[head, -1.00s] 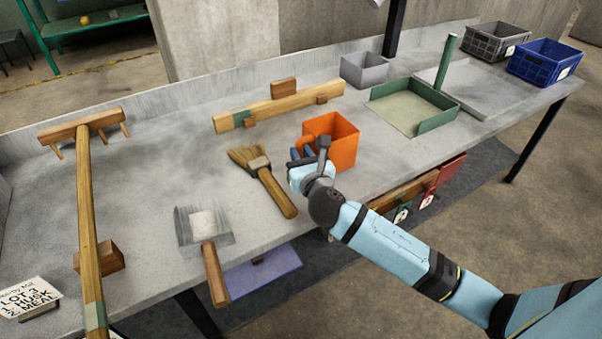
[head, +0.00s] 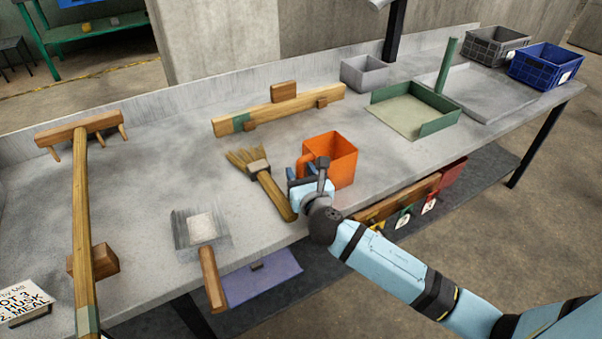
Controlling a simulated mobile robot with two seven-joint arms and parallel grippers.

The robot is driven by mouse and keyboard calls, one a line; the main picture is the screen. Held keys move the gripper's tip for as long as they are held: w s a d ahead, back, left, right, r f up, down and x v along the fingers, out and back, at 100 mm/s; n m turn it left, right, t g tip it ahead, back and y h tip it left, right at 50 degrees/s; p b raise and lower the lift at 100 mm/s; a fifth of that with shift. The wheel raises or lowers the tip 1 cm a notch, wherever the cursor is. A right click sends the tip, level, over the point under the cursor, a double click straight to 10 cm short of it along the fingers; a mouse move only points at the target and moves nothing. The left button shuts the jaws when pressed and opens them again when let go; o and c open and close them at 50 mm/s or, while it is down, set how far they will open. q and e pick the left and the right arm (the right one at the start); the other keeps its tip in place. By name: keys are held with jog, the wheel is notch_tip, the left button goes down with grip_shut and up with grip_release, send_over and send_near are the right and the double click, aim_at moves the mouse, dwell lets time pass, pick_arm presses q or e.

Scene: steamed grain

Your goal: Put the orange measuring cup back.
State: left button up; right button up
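The orange measuring cup (head: 334,163) is an upright, square, open-topped cup near the front edge of the grey table, right of the hand brush. Its handle is on its left side. My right gripper (head: 303,176) is at that handle and appears shut on it; the fingers are partly hidden by my wrist. I cannot tell whether the cup's base touches the table. My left gripper is not in view.
A hand brush (head: 270,189) lies just left of my gripper, and a metal scoop (head: 203,229) lies farther left. A green-walled tray (head: 436,125), a grey bin (head: 364,73) and a wooden bar (head: 282,111) are behind. Bare table lies right of the cup.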

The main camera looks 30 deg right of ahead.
jog(key=shift+r, duration=0.1)
jog(key=shift+s, duration=0.25)
jog(key=s, duration=0.2)
jog(key=s+p, duration=0.1)
jog(key=s, duration=0.1)
jog(key=s+a, duration=0.1)
jog(key=s, duration=0.1)
jog(key=shift+s, duration=0.4)
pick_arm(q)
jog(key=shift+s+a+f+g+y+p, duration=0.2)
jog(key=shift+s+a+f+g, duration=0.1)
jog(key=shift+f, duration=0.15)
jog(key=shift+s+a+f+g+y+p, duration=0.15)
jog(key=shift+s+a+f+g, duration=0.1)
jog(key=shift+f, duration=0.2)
pick_arm(e)
jog(key=s+a+f+m+g+y, duration=0.3)
jog(key=s+m, duration=0.6)
jog(key=m, duration=0.7)
jog(key=s+a+f+m+g+y, duration=0.2)
jog(key=s+a+f+m, duration=0.3)
jog(key=s+m, duration=0.5)
jog(key=m+y, duration=0.1)
jog(key=m, duration=0.4)
jog(key=shift+s+m+g+y, duration=0.15)
jog(key=shift+m+g+y, duration=0.15)
jog(key=shift+m+g, duration=0.1)
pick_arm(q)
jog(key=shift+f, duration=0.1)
